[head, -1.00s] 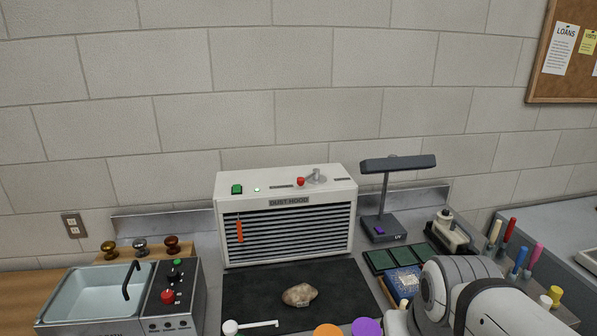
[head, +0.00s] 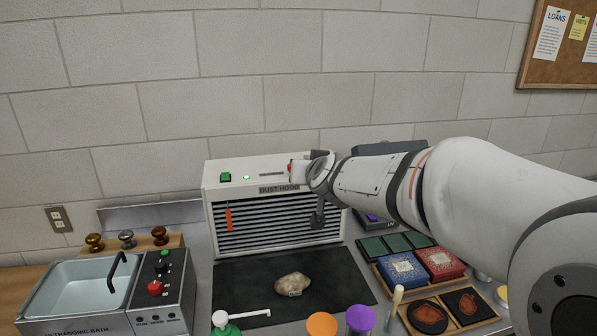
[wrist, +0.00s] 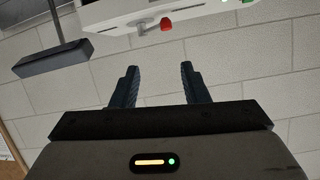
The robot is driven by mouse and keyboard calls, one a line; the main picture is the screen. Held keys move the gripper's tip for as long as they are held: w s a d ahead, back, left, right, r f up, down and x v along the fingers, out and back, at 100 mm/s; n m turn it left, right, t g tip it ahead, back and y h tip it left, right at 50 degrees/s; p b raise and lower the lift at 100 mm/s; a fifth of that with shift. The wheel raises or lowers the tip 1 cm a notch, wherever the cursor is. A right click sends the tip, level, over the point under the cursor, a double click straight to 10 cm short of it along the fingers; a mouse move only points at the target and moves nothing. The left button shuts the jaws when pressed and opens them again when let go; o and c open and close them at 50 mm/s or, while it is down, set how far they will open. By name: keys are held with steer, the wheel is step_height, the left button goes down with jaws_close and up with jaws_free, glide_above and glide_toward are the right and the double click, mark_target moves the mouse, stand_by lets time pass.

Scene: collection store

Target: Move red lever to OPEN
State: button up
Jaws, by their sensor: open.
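The red lever knob (head: 291,166) shows on top of the white dust hood (head: 236,177), just left of the end of my arm. Its pivot is hidden behind my arm in the head view. In the wrist view the red knob (wrist: 167,24) is near the top, on the hood's pale panel (wrist: 115,14). My gripper (wrist: 158,70) is open and empty there, with two dark fingers apart. The knob lies beyond the fingertips, with a visible gap in the picture. I cannot read any OPEN marking.
A dark lamp (head: 405,147) stands behind my arm, close to the hood's right side. A green button (head: 225,177) is on the hood's left top. An orange tag (head: 229,219) hangs on the grille. A brown stone (head: 292,284) lies on the dark mat (head: 235,285).

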steer(key=w+a+f+m+t+h+b, duration=0.1)
steer(key=w+a+m+t+h, duration=0.35)
steer(key=w+a, duration=0.4)
step_height(320, 180, down, 6)
steer(key=w+a+m+g+h+b, duration=0.1)
steer(key=w+m+g+h, duration=0.15)
steer(key=h, duration=0.55)
steer(key=p+x, duration=0.1)
steer(key=x, duration=0.5)
steer(key=shift+w+d+f, duration=0.1)
steer(key=shift+w+d, duration=0.15)
steer(key=shift+d, duration=0.1)
steer(key=shift+c, duration=0.2)
jaws_close()
